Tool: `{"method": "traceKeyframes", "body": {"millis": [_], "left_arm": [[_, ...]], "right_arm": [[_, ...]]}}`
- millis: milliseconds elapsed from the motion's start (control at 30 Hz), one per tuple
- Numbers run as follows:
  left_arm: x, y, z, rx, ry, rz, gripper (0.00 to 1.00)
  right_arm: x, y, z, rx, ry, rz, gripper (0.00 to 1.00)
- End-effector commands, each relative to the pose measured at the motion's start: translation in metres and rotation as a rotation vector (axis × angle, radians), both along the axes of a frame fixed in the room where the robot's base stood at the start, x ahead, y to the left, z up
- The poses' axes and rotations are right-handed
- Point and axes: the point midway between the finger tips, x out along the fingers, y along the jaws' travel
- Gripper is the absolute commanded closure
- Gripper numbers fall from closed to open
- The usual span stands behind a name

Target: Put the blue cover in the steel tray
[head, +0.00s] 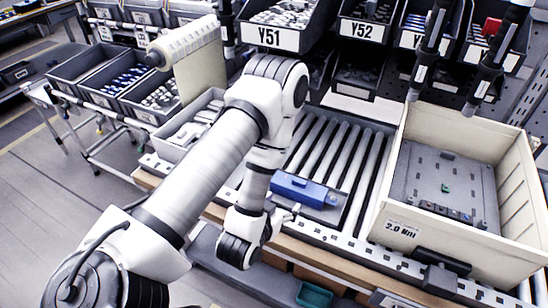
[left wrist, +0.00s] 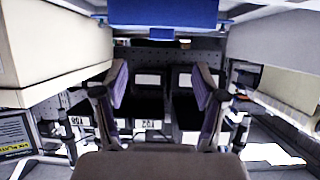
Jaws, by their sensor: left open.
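The blue cover (head: 303,191) lies on the roller conveyor in the middle of the head view, with a grey flat piece (head: 325,213) showing at its front edge. A blue surface, likely the cover, crosses the top of the left wrist view (left wrist: 162,12). My left gripper (head: 287,214) is beside the cover's near left end in the head view, partly hidden by my wrist. In the left wrist view its two fingers (left wrist: 161,95) stand apart with nothing between them. I cannot clearly make out the steel tray. My right gripper is not in view.
A large cream box (head: 400,205) with a grey panel (head: 445,185) inside stands to the right on the conveyor. A pale tray (head: 165,150) with parts stands left, partly behind my arm. Parts bins (head: 268,36) line the back. Bare rollers (head: 335,150) lie behind the cover.

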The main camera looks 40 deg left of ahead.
Motion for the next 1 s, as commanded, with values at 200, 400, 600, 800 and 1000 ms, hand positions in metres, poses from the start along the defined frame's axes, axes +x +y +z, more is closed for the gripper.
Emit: {"method": "traceKeyframes", "body": {"millis": [200, 400, 600, 800, 1000], "left_arm": [[-0.065, -0.035, -0.098, -0.091, 0.518, -0.086, 0.30], [-0.163, -0.059, -0.147, -0.142, 1.026, -0.150, 0.30], [-0.187, -0.062, -0.151, -0.151, 1.141, -0.160, 0.30], [-0.186, -0.062, -0.151, -0.152, 1.138, -0.159, 0.30], [-0.186, -0.062, -0.151, -0.152, 1.138, -0.159, 0.30]], "right_arm": [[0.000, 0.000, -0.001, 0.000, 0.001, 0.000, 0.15], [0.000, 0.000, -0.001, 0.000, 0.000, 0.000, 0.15], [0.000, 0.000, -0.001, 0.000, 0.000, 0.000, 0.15], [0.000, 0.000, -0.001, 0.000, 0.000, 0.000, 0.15], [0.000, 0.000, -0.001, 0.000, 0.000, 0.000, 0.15]]}}
